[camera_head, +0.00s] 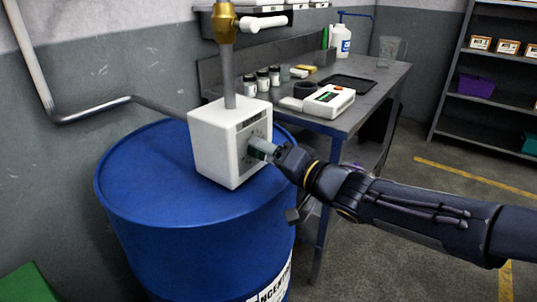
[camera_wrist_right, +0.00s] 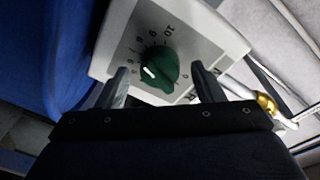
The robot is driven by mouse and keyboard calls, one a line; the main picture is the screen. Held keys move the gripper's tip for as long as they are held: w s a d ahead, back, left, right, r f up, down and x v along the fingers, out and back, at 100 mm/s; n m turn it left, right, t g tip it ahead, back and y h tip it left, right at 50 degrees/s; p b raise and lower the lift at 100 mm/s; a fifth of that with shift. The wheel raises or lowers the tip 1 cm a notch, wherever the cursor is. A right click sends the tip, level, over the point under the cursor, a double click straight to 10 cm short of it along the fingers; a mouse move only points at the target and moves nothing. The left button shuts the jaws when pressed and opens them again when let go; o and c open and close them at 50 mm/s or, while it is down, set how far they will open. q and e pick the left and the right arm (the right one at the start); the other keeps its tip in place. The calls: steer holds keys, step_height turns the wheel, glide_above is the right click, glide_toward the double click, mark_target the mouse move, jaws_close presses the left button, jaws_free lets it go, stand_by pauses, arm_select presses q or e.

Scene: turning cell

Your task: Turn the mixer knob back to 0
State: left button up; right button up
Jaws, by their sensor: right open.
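The mixer is a white box (camera_head: 222,150) on top of a blue drum. Its green knob (camera_wrist_right: 158,68) shows on the dial face in the right wrist view, with a white pointer mark aimed to the lower left of that picture. Printed numbers ring the knob; 10 is readable near the top, and I cannot tell exactly which number the mark meets. My right gripper (camera_head: 263,149) is at the box's front face. In the wrist view its open fingers stand on either side of the knob, with visible gaps. In the head view the gripper mostly hides the knob. My left gripper is not in view.
The blue drum (camera_head: 150,185) stands against the grey wall. A pipe (camera_head: 229,75) rises from the box to a brass valve (camera_head: 225,22). Behind is a workbench (camera_head: 350,112) with jars, a white device (camera_head: 329,101) and a black tray (camera_head: 348,82). Shelves stand at right.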

steer(key=shift+c, duration=0.2)
steer(key=c, duration=0.9)
